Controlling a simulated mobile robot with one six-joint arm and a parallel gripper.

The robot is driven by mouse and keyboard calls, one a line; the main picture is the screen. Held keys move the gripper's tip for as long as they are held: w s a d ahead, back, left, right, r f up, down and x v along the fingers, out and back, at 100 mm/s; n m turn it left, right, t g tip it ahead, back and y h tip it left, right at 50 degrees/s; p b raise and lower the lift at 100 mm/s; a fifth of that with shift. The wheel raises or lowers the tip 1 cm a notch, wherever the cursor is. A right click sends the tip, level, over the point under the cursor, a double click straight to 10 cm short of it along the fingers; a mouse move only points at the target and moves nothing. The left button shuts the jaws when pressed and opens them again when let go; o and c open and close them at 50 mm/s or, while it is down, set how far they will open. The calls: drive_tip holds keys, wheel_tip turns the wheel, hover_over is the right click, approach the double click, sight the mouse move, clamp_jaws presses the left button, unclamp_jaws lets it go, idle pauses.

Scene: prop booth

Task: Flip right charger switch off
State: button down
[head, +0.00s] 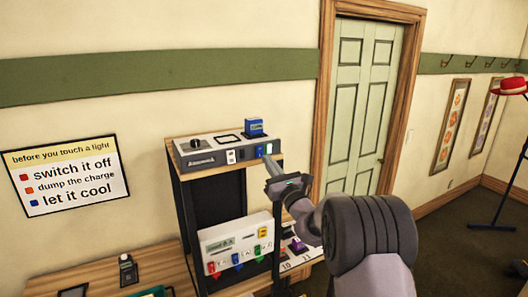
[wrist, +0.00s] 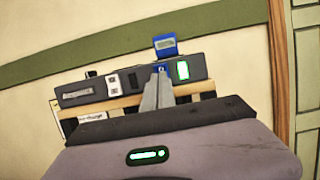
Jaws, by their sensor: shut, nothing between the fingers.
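The charger (head: 205,160) is a grey box on top of a dark shelf unit; it also shows in the wrist view (wrist: 98,90). A white switch plate (wrist: 113,82) sits on the middle of its front, with a dark one beside it. Farther right is a blue piece (wrist: 161,69), partly covered by my fingertips, then a lit green rectangle (wrist: 183,70). My gripper (head: 268,160) is shut and empty, its fingertips at the right part of the charger front. In the wrist view the fingertips (wrist: 159,76) overlap the blue piece's lower edge; contact cannot be told.
A blue block (head: 254,128) stands on top of the charger. Below, a white panel (head: 218,242) with coloured tags leans in the shelf unit. A wooden table (head: 160,262) is at left. A green door (head: 360,95) is behind my arm.

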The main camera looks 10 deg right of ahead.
sight(260, 148)
drive_tip(key=shift+p+x, duration=0.4)
drive_tip(key=shift+x, duration=1.5)
